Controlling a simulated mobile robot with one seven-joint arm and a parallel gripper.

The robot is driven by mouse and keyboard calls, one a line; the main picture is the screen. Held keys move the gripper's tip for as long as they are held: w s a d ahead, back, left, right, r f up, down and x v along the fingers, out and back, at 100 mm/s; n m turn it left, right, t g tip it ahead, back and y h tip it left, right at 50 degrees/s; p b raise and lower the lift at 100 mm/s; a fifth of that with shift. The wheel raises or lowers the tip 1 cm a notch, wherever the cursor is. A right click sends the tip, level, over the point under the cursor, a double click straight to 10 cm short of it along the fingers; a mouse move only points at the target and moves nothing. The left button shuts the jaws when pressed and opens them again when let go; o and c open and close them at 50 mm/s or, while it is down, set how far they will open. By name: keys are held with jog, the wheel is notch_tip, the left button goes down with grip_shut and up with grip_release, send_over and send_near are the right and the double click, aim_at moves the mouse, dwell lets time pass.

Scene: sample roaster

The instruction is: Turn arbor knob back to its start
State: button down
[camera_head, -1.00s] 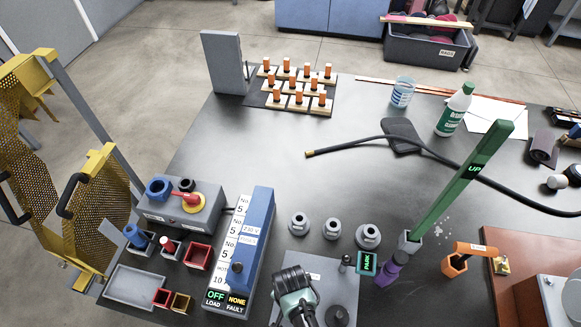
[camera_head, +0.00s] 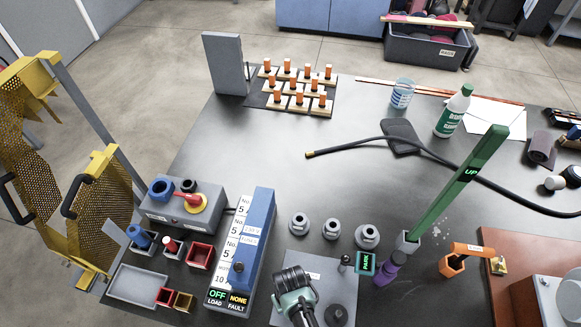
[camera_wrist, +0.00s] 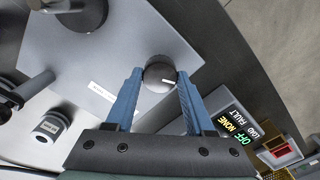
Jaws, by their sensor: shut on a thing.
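The arbor knob (camera_wrist: 160,75) is a dark round knob with a white mark on its face, on a grey plate (camera_wrist: 75,60) with a small white label. It shows in the wrist view between my fingertips. My gripper (camera_wrist: 159,76) is shut on the knob's sides. In the head view my gripper (camera_head: 295,299) is at the bottom, over the left part of the grey plate (camera_head: 318,262), and hides the knob there.
Left of my gripper stands a blue-topped unit (camera_head: 238,250) reading OFF and NONE. A dark-topped post (camera_head: 345,260) rises from the plate. Several grey fittings (camera_head: 332,228) stand behind it. A tall green bar (camera_head: 455,190) marked UP leans at the right.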

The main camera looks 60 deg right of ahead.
jog(key=n, duration=0.6)
jog(key=shift+n, duration=0.3)
jog(key=n, duration=0.6)
dwell(0.4)
jog(key=shift+c, duration=1.3)
grip_release()
notch_tip(320, 180, up, 13)
jog(key=p, duration=0.1)
jog(key=shift+p, duration=0.35)
